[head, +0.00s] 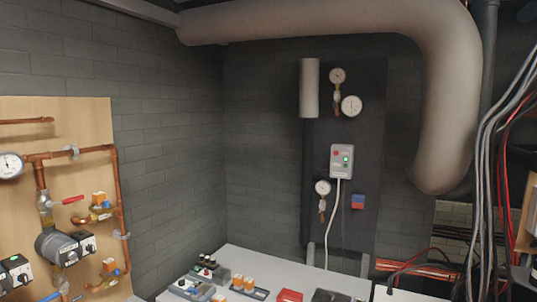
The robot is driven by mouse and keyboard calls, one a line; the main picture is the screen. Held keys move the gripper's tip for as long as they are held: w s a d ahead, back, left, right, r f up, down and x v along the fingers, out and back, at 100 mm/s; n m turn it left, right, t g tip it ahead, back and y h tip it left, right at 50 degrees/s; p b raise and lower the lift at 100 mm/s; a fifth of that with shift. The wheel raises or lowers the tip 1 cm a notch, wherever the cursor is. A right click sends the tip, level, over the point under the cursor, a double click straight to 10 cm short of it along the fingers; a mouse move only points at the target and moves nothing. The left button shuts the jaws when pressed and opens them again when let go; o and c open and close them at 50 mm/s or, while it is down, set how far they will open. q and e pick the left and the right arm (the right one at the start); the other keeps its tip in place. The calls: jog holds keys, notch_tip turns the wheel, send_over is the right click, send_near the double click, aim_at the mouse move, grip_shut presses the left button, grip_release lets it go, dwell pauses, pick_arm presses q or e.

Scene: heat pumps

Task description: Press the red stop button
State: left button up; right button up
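A light grey control box (341,170) is mounted on the dark panel on the back wall. A small red button (336,153) shows at its upper left, and green lit parts (346,160) are right of and below it. The buttons are too small to read any label. A white cable (334,225) hangs down from the box. Neither of my grippers is in the head view, and nothing covers the box.
White tables (240,262) in front hold small electrical parts and a red item (289,295). A wooden board (60,130) with copper pipes stands at left. A thick pipe (440,90) bends down at right, beside hanging cables (485,150). Gauges (351,105) surround the box.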

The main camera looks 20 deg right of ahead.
grip_shut()
jog(key=shift+w, duration=0.1)
dwell(1.2)
